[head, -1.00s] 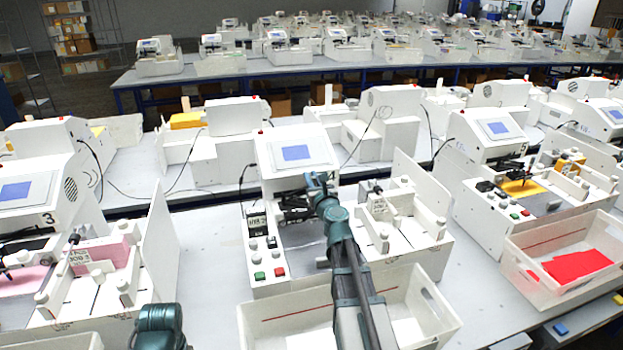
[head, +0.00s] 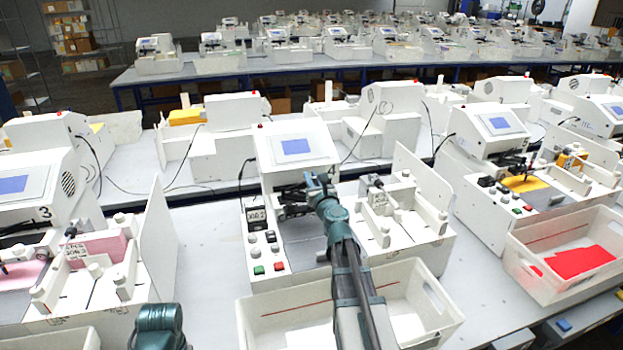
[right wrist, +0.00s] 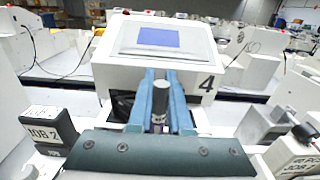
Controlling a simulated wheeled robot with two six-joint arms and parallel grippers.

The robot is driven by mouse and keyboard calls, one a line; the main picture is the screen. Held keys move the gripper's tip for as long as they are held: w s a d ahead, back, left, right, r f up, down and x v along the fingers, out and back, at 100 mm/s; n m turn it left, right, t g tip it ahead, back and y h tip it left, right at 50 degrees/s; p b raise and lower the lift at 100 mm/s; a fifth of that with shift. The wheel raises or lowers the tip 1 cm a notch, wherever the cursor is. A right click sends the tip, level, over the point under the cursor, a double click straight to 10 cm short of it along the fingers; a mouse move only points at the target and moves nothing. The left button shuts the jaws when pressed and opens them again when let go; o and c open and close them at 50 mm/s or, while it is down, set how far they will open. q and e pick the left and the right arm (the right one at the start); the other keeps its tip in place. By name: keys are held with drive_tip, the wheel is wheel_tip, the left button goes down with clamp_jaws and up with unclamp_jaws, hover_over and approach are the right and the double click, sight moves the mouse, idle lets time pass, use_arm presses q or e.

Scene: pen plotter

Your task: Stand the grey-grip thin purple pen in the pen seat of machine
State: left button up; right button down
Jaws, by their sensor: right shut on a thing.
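Machine 4 (head: 292,148) stands in the middle of the head view, a white machine with a blue screen; it fills the back of the right wrist view (right wrist: 115,50). My right gripper (head: 317,187) is in front of its screen housing. In the right wrist view its blue fingers (right wrist: 161,105) are shut on a thin upright grey piece (right wrist: 160,92), which looks like the grip of the pen. My left gripper is out of view.
A JOB 2 block (right wrist: 47,130) stands left of the fingers, and a white block (right wrist: 295,155) with a JOB label stands right. Buttons (head: 268,260) line the machine's left front. A white bin (head: 262,325) is in front. A bin with red sheets (head: 580,262) stands right.

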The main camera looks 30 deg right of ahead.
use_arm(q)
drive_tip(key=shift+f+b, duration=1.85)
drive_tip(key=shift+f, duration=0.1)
use_arm(e)
drive_tip(key=shift+f, duration=2)
drive_tip(key=c, duration=0.8)
unclamp_jaws()
drive_tip(key=shift+o, duration=0.2)
